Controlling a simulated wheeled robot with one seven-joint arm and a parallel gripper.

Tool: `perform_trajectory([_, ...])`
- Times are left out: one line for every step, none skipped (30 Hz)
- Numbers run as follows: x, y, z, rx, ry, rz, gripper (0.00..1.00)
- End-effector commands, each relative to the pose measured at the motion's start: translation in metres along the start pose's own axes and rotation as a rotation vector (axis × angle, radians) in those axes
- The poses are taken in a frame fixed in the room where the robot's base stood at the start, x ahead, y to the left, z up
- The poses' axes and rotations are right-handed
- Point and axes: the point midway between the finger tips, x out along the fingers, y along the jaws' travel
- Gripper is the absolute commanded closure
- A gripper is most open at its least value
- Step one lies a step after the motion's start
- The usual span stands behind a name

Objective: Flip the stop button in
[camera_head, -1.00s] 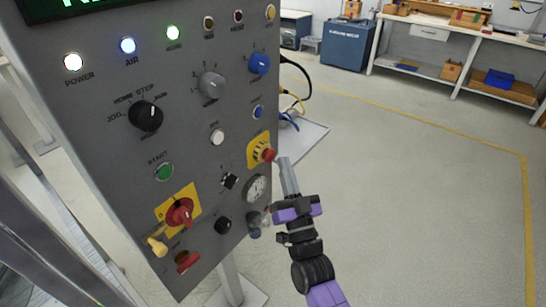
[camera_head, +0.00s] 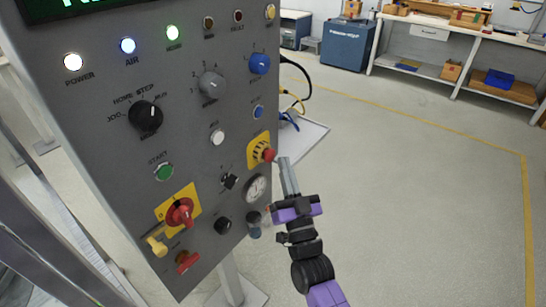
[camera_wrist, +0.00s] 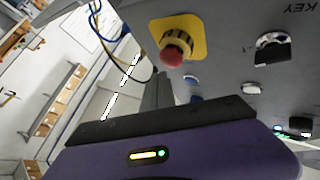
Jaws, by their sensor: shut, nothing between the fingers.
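The stop button is a red mushroom head (camera_head: 269,155) on a yellow collar and yellow plate, on the right side of the grey control panel (camera_head: 110,90). In the wrist view the stop button (camera_wrist: 172,55) stands out from its plate at upper middle. My gripper (camera_head: 284,163) is shut and empty, its fingertips just right of the red head in the head view. Whether the tips touch the button cannot be told. In the wrist view the fingers are mostly hidden behind the dark gripper body.
A round gauge (camera_head: 257,188), a red rotary switch (camera_head: 180,213) on a yellow plate, a green start button (camera_head: 164,172) and several knobs share the panel. A workbench (camera_head: 460,45) and a blue cabinet (camera_head: 346,43) stand far back. The floor to the right is clear.

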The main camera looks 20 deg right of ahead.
Motion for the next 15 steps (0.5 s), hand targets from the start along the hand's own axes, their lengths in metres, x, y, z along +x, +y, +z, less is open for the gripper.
perform_trajectory([0.0006, -0.0006, 0.0008, 0.0, 0.0, -0.001, 1.0])
perform_trajectory([0.0011, -0.0011, 0.0013, 0.0, 0.0, -0.001, 1.0])
perform_trajectory([0.0018, -0.0017, 0.0021, 0.001, 0.0, -0.001, 1.0])
perform_trajectory([0.0025, -0.0022, 0.0027, 0.001, 0.0, -0.001, 1.0])
perform_trajectory([0.0032, -0.0027, 0.0032, 0.002, 0.0, -0.001, 1.0])
perform_trajectory([0.0041, -0.0032, 0.0039, 0.002, 0.0, 0.0, 1.0])
perform_trajectory([0.0047, -0.0036, 0.0042, 0.001, 0.0, 0.0, 1.0])
perform_trajectory([0.0051, -0.0039, 0.0044, 0.001, 0.0, 0.0, 1.0])
perform_trajectory([0.0056, -0.0041, 0.0043, 0.0, 0.0, 0.0, 1.0])
perform_trajectory([0.0057, -0.0041, 0.0042, 0.0, 0.0, 0.0, 1.0])
perform_trajectory([0.0058, -0.0041, 0.0041, 0.0, 0.0, 0.0, 1.0])
perform_trajectory([0.0058, -0.0041, 0.0041, 0.0, 0.0, 0.0, 1.0])
perform_trajectory([0.0058, -0.0041, 0.004, 0.0, 0.0, 0.0, 1.0])
perform_trajectory([0.0058, -0.0041, 0.004, 0.0, 0.0, 0.0, 1.0])
perform_trajectory([0.0058, -0.0041, 0.004, 0.0, 0.0, 0.0, 1.0])
